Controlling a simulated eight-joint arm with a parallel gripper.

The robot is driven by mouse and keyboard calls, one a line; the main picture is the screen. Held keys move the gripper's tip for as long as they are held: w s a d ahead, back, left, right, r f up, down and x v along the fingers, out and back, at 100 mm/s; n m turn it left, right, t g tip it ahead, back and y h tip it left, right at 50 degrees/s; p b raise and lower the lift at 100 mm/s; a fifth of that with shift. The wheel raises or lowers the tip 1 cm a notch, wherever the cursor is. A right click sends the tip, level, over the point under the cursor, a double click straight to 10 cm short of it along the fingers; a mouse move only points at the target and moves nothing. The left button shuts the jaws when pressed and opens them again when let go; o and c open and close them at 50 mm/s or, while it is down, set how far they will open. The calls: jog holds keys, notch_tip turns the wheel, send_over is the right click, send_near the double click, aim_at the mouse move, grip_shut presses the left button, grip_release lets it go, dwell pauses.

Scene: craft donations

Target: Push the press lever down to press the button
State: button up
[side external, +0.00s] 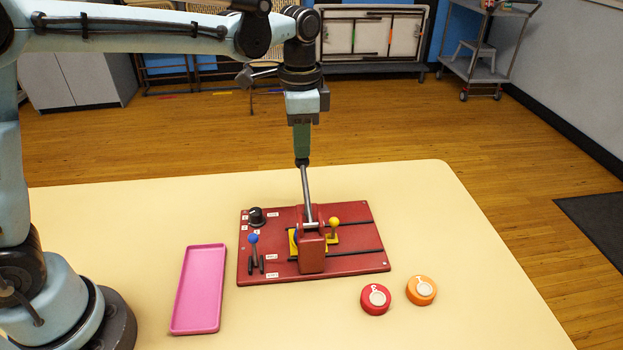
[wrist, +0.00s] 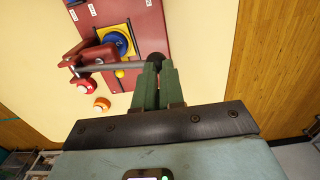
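The press lever (side external: 306,188) is a grey metal rod standing nearly upright from a red press block (side external: 312,252) on a red panel (side external: 262,274). Its dark knob (side external: 302,162) is at the top. My gripper (side external: 302,156) is right above this knob, its green fingers close together and pointing down. In the wrist view the rod (wrist: 100,66) runs to the fingertips, and the knob (wrist: 156,58) shows at them. I see no clear grip around the knob. The blue button (wrist: 117,43) shows beside the rod; in the side view the press block mostly hides it.
The panel also carries a black dial (side external: 256,216), a blue-tipped small lever (side external: 253,246) and a yellow-knobbed lever (side external: 334,222). A pink tray (side external: 199,289) lies to the left. A red button (side external: 375,298) and an orange button (side external: 421,290) sit front right. The table's right side is clear.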

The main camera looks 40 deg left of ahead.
jog(key=shift+r, duration=0.1)
notch_tip(320, 180, up, 8)
jog(key=shift+r, duration=0.15)
dwell(1.0)
dwell(1.0)
